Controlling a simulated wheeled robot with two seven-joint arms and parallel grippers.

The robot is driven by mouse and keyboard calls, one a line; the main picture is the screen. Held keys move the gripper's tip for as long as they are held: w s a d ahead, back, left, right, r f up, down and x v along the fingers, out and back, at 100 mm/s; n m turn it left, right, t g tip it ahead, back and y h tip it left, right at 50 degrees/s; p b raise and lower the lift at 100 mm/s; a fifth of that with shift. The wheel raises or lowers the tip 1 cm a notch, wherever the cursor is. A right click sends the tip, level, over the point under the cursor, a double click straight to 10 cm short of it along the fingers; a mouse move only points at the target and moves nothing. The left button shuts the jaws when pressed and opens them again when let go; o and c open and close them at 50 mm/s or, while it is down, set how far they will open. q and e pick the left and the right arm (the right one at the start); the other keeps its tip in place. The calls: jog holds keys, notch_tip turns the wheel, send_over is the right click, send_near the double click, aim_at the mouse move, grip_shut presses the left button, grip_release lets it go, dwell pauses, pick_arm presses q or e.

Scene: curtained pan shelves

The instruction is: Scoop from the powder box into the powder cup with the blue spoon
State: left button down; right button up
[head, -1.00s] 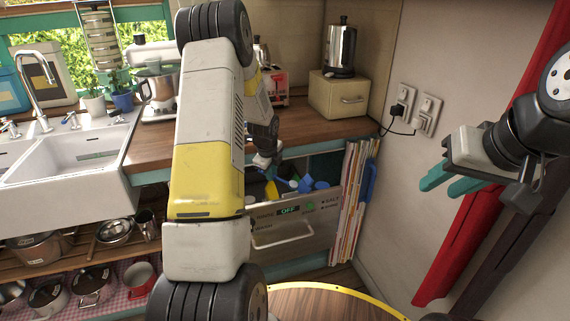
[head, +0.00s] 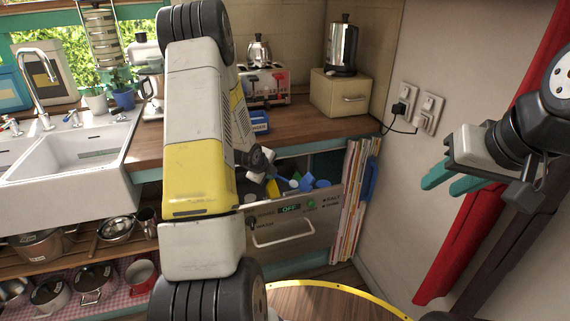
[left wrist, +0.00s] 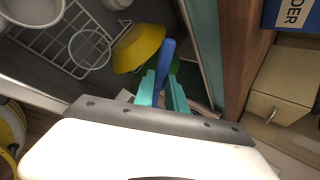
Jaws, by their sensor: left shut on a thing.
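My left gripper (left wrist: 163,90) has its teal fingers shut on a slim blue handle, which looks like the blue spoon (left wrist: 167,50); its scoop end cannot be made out. The gripper is at the open drawer, beside a yellow bowl (left wrist: 140,46). In the head view my own arm hides its fingers. The powder box (head: 258,122) is blue and stands on the wooden counter behind the drawer; its lettered side also shows in the left wrist view (left wrist: 291,13). I cannot pick out the powder cup. My right gripper (head: 452,183) is open and empty near the right wall.
The pulled-out drawer (head: 290,228) holds a wire rack and several dishes. Upright magazines (head: 355,200) flank the drawer. A sink (head: 75,150) is at left.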

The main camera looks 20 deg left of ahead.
pick_arm(q)
jog(key=t, duration=0.2)
jog(key=shift+s+f+t+h, duration=0.2)
jog(key=shift+f+t+h, duration=0.1)
jog(key=shift+h, duration=0.1)
jog(key=shift+r, duration=0.1)
dwell(0.3)
jog(key=shift+s+a+f+m+t+h, duration=0.15)
jog(key=shift+t+h, duration=0.15)
jog(key=shift+t, duration=0.4)
jog(key=shift+w+f+m+t+h, duration=0.15)
jog(key=shift+t+h, duration=0.15)
jog(key=shift+t, duration=0.4)
jog(key=shift+s, duration=0.1)
